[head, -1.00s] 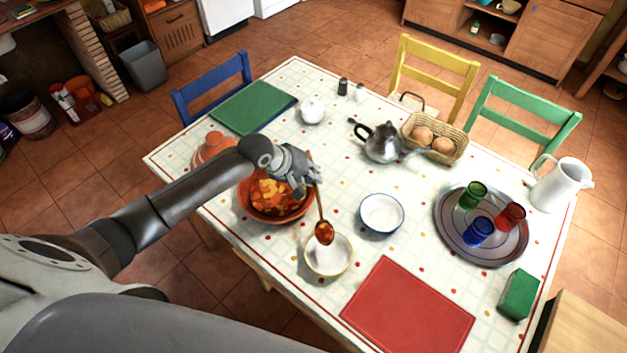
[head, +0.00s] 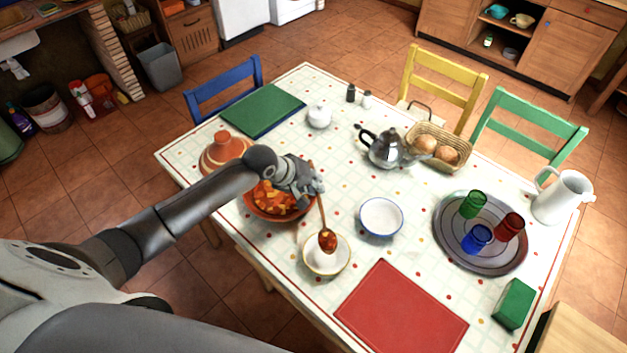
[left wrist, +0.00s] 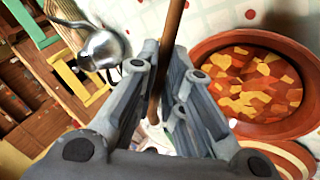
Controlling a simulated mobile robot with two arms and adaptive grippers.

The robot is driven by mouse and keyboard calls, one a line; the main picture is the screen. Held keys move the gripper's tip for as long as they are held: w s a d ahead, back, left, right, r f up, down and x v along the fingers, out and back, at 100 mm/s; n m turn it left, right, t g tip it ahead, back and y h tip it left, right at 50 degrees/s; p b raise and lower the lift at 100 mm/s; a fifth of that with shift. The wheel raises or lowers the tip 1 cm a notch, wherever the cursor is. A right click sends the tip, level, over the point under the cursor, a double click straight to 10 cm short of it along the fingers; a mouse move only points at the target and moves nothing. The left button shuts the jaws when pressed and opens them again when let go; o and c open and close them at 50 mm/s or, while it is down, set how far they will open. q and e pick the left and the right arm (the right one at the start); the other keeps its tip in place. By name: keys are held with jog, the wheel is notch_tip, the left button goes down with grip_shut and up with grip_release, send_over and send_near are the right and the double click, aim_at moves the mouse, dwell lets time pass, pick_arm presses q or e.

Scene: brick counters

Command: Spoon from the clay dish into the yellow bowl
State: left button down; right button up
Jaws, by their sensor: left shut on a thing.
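My left gripper (head: 308,186) is shut on the handle of a wooden spoon (head: 322,212). The spoon's handle (left wrist: 170,30) also shows between the fingers in the left wrist view. The spoon hangs tilted, its head filled with orange-red food, over the yellow-rimmed bowl (head: 312,268); I cannot tell whether it touches the bowl. The bowl's inside looks white. The clay dish (head: 252,208), holding chunky orange and yellow stew, is left of the gripper and partly hidden by my arm. It shows at the right in the left wrist view (left wrist: 290,128). My right gripper is not in view.
A blue-rimmed bowl (head: 381,217) stands right of the spoon. A red mat (head: 402,310) lies at the front. A clay lid (head: 222,150) is behind my arm. A teapot (head: 384,148), bread basket (head: 462,148) and tray with cups (head: 450,248) stand farther right.

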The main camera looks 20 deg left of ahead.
pick_arm(q)
notch_tip(320, 180, down, 2)
jog(key=shift+f, duration=0.15)
jog(key=y+p, duration=0.1)
jog(key=p, duration=0.2)
jog(key=shift+w+d+g, duration=0.15)
jog(key=shift+d+g, duration=0.05)
jog(key=shift+g, duration=0.2)
jog(key=y+p, duration=0.1)
jog(key=g+y+p, duration=0.1)
jog(key=shift+w+d+f+n+p, duration=0.15)
jog(key=shift+n+p, duration=0.15)
jog(key=shift+p, duration=0.1)
jog(key=g+y+b, duration=0.2)
jog(key=y+b, duration=0.1)
jog(key=b, duration=0.3)
jog(key=w+d+f+n+g+y+b, duration=0.1)
jog(key=g+y+b, duration=0.2)
jog(key=b, duration=0.3)
jog(key=g+y+b, duration=0.2)
jog(key=y+b, duration=0.1)
jog(key=b, duration=0.2)
jog(key=shift+w+d+f+n+y+b, duration=0.3)
jog(key=shift+w+d+n+b, duration=0.05)
jog(key=shift+d+n+b, duration=0.05)
dwell(0.6)
